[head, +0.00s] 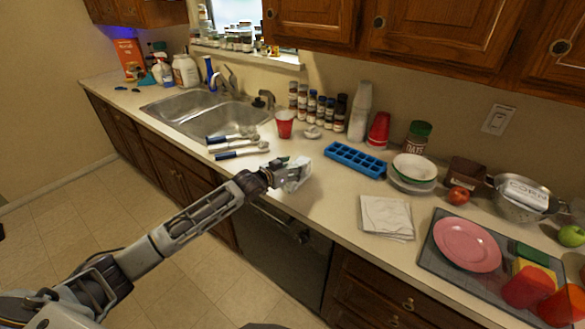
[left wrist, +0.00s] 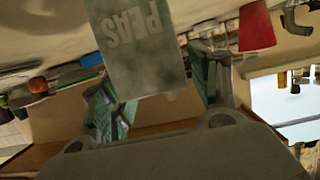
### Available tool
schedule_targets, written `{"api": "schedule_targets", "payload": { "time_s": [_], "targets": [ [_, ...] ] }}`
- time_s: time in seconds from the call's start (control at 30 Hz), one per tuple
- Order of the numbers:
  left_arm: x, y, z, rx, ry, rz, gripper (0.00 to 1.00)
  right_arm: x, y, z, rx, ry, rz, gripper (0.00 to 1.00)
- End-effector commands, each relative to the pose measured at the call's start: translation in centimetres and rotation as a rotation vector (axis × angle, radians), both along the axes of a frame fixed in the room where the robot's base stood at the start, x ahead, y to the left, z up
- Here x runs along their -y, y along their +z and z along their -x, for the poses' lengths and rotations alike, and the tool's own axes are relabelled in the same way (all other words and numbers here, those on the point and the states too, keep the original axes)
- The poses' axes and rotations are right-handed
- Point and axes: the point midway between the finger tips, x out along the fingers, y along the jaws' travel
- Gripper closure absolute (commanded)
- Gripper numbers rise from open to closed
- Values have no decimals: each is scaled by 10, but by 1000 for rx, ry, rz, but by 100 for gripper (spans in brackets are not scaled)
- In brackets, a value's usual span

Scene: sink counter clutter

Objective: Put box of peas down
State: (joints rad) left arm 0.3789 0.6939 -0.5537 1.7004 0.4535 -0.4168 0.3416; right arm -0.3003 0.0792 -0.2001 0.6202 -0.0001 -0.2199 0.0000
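The box of peas (left wrist: 138,50) is a grey-green carton with pale "PEAS" lettering, upside down in the left wrist view. My left gripper (left wrist: 158,88) has its two fingers on either side of the box's near end and appears shut on it. In the head view, my left gripper (head: 292,175) is over the front part of the counter. A small green and white patch shows there, but the box is too small and covered to make out well. My right gripper is not in view.
A blue ice tray (head: 355,159), white napkins (head: 387,217) and a red cup (head: 284,124) stand nearby. Utensils (head: 240,153) lie left, beside the sink (head: 205,108). A pink plate (head: 467,245) is at right.

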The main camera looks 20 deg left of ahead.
Motion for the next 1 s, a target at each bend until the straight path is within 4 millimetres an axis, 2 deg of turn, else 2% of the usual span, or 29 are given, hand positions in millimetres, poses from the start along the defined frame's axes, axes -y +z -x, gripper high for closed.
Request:
{"api": "schedule_targets", "payload": {
  "time_s": [0.47, 1.0],
  "targets": [
    [-1, 3, 1, 0, 0, 0, 36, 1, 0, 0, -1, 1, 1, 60],
    [-15, 13, 37, -1, 1, -1, 36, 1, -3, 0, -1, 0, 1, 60]
  ]
}}
